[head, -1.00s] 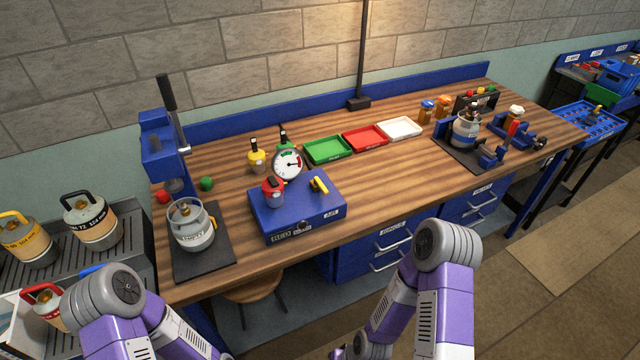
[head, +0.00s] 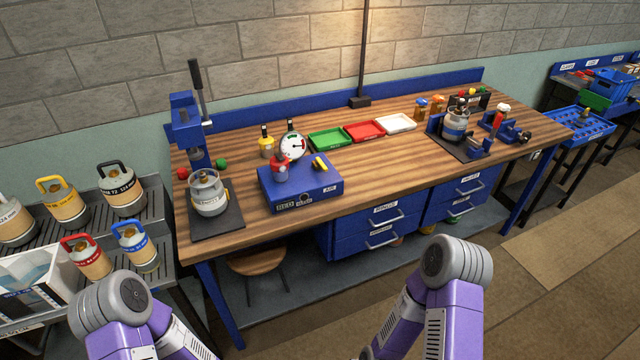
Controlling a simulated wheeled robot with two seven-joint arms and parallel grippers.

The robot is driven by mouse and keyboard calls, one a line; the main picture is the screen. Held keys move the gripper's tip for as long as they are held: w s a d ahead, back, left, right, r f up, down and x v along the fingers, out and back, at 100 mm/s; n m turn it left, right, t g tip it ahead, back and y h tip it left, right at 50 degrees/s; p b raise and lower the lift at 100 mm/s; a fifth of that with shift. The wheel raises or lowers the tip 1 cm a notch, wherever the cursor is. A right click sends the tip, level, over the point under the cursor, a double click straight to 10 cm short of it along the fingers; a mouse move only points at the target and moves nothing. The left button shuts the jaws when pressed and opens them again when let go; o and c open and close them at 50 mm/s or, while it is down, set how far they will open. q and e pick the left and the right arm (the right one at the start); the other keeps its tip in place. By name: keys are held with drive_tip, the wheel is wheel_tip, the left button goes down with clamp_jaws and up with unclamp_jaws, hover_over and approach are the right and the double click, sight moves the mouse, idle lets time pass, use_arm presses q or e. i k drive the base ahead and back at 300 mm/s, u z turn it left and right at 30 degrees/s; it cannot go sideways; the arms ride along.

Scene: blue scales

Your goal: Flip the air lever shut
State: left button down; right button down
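The air lever (head: 320,163) is a small yellow handle on the top right of a blue box (head: 300,190) marked "AIR" on its front. The box stands on the wooden bench, left of its middle. A round white gauge (head: 292,147) and a red-topped part (head: 281,168) also sit on the box. From here I cannot tell exactly how the lever is turned. My two purple arms show at the bottom of the head view, well short of the bench. Both grippers are out of the picture.
Green (head: 328,139), red (head: 365,130) and white (head: 398,122) trays lie behind. A stool (head: 257,262) is under the bench. A canister rack (head: 160,215) stands left.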

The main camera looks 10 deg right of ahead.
sight(318, 160)
drive_tip(key=u, duration=0.45)
drive_tip(key=i, duration=1.25)
drive_tip(key=z, duration=0.1)
